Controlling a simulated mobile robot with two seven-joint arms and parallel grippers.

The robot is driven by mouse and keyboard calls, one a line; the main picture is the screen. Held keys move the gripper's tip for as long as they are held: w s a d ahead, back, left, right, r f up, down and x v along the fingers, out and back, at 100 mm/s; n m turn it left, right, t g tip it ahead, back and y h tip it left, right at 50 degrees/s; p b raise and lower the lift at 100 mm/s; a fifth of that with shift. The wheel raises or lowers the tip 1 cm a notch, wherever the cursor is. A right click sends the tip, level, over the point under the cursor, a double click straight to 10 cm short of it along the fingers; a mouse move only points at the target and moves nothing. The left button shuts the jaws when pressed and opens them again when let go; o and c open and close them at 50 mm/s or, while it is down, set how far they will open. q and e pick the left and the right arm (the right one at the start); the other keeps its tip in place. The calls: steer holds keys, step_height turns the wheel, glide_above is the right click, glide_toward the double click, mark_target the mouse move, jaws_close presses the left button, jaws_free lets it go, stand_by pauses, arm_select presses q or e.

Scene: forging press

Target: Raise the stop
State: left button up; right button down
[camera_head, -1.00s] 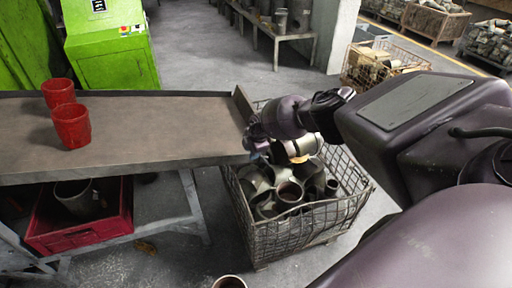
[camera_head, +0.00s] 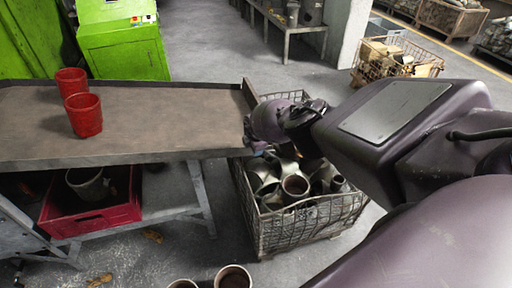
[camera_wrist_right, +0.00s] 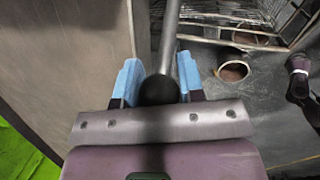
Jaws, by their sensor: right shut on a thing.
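The stop (camera_head: 249,94) shows as a short upright plate at the right end of the brown table (camera_head: 150,115). My right gripper (camera_head: 250,134) is at that table end, partly hidden by its own wrist in the head view. In the right wrist view, my right gripper (camera_wrist_right: 158,88) has its blue fingertips on both sides of a black ball knob (camera_wrist_right: 158,91). The knob sits on the end of a grey rod (camera_wrist_right: 171,40), which runs away from the gripper along the table's edge. My left gripper is in neither view.
Two red cups (camera_head: 84,115) stand on the table's left part. A wire basket (camera_head: 265,232) of metal pipe fittings stands below the table's right end. A red crate (camera_head: 105,219) is under the table. Round open parts (camera_head: 233,278) show at the bottom edge.

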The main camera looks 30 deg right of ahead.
steer(key=shift+a+f, duration=0.1)
steer(key=shift+a, duration=0.05)
steer(key=c, duration=0.8)
jaws_free()
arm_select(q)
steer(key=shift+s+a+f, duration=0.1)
arm_select(e)
steer(key=shift+o, duration=0.2)
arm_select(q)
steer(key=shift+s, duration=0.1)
arm_select(e)
steer(key=shift+r+p, duration=0.5)
steer(key=shift+r, duration=0.15)
steer(key=p+v, duration=0.6)
steer(key=shift+s+r, duration=0.1)
steer(key=shift+r, duration=0.15)
arm_select(q)
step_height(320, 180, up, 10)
steer(key=p, duration=0.4)
arm_select(e)
steer(key=shift+v, duration=1.5)
